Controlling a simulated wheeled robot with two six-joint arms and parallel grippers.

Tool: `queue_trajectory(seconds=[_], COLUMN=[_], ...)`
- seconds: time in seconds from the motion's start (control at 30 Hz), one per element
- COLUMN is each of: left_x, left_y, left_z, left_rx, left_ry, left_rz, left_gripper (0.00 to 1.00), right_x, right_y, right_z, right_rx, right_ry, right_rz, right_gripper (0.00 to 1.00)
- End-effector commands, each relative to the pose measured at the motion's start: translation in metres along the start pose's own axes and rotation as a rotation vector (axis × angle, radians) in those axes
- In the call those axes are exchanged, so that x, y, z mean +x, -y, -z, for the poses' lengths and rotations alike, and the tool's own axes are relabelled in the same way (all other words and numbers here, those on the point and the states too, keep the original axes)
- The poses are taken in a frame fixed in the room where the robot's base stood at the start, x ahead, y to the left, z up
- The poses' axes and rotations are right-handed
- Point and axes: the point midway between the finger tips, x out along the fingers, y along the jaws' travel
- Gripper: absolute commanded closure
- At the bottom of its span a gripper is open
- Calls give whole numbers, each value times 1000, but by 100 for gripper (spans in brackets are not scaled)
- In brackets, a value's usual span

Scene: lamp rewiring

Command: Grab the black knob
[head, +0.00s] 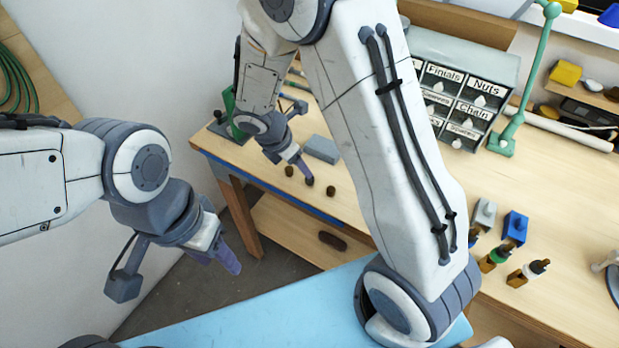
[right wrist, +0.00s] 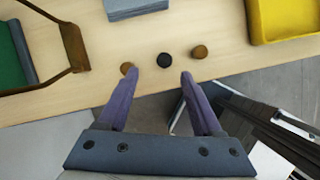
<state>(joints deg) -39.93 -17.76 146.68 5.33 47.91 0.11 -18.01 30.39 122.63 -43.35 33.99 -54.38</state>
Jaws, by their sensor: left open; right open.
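Three small round knobs stand in a row near the front edge of the workbench. The black knob (right wrist: 164,60) is the middle one in the right wrist view, between a brown knob (right wrist: 128,68) on the left and another brown knob (right wrist: 199,52) on the right. The black knob also shows in the head view (head: 309,181), close to my right gripper (head: 301,168). In the right wrist view my right gripper (right wrist: 159,73) is open and empty, with the black knob beyond the gap between its purple fingertips. My left gripper (head: 226,257) is open and empty, away from the bench.
A grey block (head: 321,149) lies behind the knobs. A labelled drawer cabinet (head: 462,90) and small bottles (head: 528,272) stand farther right.

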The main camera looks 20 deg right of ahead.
Motion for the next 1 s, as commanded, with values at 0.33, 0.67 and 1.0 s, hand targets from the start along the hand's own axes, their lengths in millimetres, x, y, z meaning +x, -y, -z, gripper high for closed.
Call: queue_trajectory(seconds=[0.33, 0.67, 1.0], left_x=[-1, 2, 2], left_y=[0, 0, 0], left_z=[0, 0, 0], left_rx=[0, 0, 0], left_ry=[0, 0, 0], left_rz=[0, 0, 0], left_gripper=[50, 50, 50], right_x=[36, 70, 69], right_y=[7, 8, 8], right_z=[-2, -2, -2], right_rx=[3, 4, 5], right_ry=[-2, -2, -2], right_rz=[7, 2, 1], right_gripper=[33, 33, 90])
